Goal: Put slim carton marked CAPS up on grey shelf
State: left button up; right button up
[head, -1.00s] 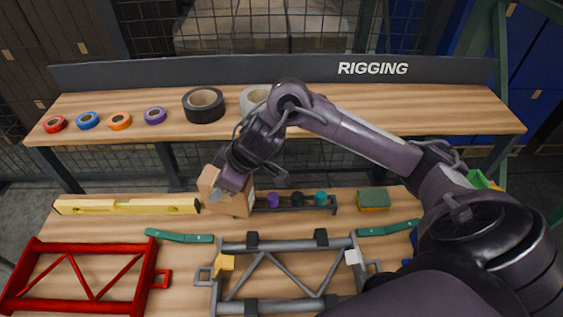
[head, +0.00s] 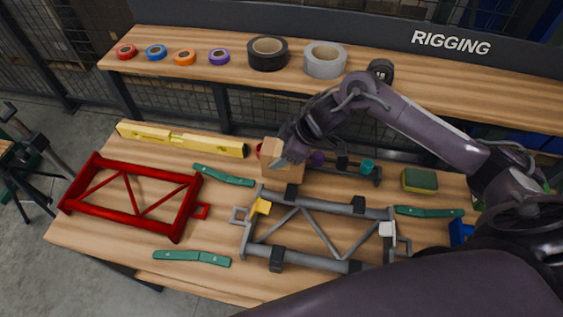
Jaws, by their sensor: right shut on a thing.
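A small tan cardboard carton (head: 292,175) is at the back of the workbench, right of the yellow level's end. My right gripper (head: 282,161) is shut on it, covering part of its near side. No CAPS marking can be read on it. I cannot tell whether the carton touches the bench or is held just above it. A wooden upper shelf (head: 440,105) with a grey backboard marked RIGGING runs behind the bench. No shelf that is clearly grey shows. My left gripper is not in view.
A yellow level (head: 180,140), red frame (head: 135,197), grey frame (head: 315,262) and green bars crowd the bench. Tape rolls (head: 267,54) line the upper shelf's left half. A sponge (head: 419,181) lies right.

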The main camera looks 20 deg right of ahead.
jog(key=shift+f, duration=2.65)
jog(key=shift+f, duration=0.15)
jog(key=o, duration=1.2)
jog(key=shift+c, duration=0.2)
